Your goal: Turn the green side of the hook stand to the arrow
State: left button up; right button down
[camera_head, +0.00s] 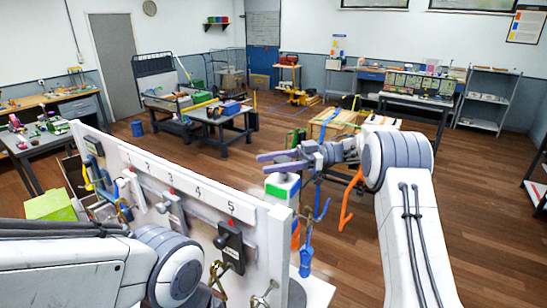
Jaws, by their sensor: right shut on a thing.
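The hook stand (283,196) is a pale post at the right end of the white strap wall. Its green side (277,191) shows near the top, facing toward me and to the left. The fingers partly cover that top. My left arm crosses the lower left, and its fingers are not visible. I cannot make out the task's arrow for certain; small red marks show by the numbers on the wall.
The white wall (253,214) carries numbered places with dark and grey fittings. A blue strap piece (306,256) hangs just right of the stand's post. A blue hook shape (322,209) and an orange one (347,205) show farther right.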

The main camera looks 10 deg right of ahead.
jog(key=shift+s+r+n+g, duration=0.15)
jog(key=shift+n+g, duration=0.45)
jog(key=shift+g, duration=0.6)
jog(key=shift+c, duration=0.9)
grip_release()
jog(key=shift+s, duration=0.1)
jog(key=shift+c, duration=0.3)
